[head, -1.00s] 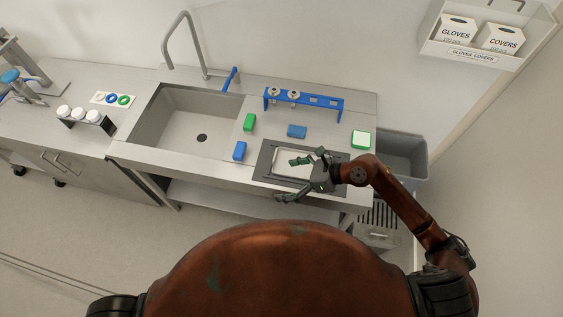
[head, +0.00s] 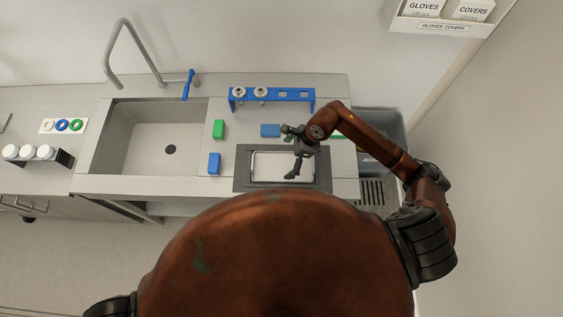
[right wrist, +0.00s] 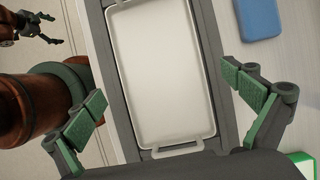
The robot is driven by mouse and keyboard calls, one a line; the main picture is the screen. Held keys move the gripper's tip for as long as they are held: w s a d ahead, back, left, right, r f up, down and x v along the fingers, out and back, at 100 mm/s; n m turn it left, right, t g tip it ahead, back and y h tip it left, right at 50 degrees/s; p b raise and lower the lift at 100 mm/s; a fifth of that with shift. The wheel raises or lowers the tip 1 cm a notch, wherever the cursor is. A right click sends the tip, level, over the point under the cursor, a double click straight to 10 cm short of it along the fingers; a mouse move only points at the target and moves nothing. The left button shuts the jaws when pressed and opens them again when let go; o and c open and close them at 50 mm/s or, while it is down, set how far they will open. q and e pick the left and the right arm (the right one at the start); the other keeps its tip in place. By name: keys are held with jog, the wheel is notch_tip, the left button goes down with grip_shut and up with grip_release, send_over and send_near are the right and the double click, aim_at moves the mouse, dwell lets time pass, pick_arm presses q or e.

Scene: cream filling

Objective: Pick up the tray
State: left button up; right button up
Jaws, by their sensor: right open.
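The tray (head: 268,168) is a shallow, pale, rectangular tray lying in a dark grey frame (head: 240,182) on the bench right of the sink. In the right wrist view the tray (right wrist: 165,75) is empty, with a wire handle (right wrist: 178,150) at its near end. My right gripper (head: 290,153) is open above the tray's right part. Its green-padded fingers stand wide apart on either side of the tray in the right wrist view, not touching it. My left gripper (right wrist: 48,28) shows small at the top left of that view, fingers apart and empty. The head view does not show it.
A blue block (head: 270,130) lies behind the tray. Green (head: 218,129) and blue (head: 214,163) blocks lie between it and the sink (head: 150,135). A blue rack (head: 272,95) stands at the back. A grey bin (head: 385,130) stands at the bench's right.

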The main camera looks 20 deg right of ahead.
aim_at(279, 167)
jog(key=shift+s+a+f, duration=0.1)
jog(key=shift+s+f, duration=0.1)
jog(key=shift+f, duration=0.2)
jog(key=p+x, duration=0.1)
jog(key=x, duration=0.3)
jog(key=shift+w+f+p, duration=0.15)
jog(key=shift+w+p, duration=0.05)
jog(key=shift+p, duration=0.2)
jog(key=shift+a+f, duration=0.1)
jog(key=shift+f, duration=0.15)
jog(key=shift+c, duration=0.4)
jog(key=c, duration=0.9)
jog(key=shift+c, duration=0.6)
jog(key=shift+r, duration=0.1)
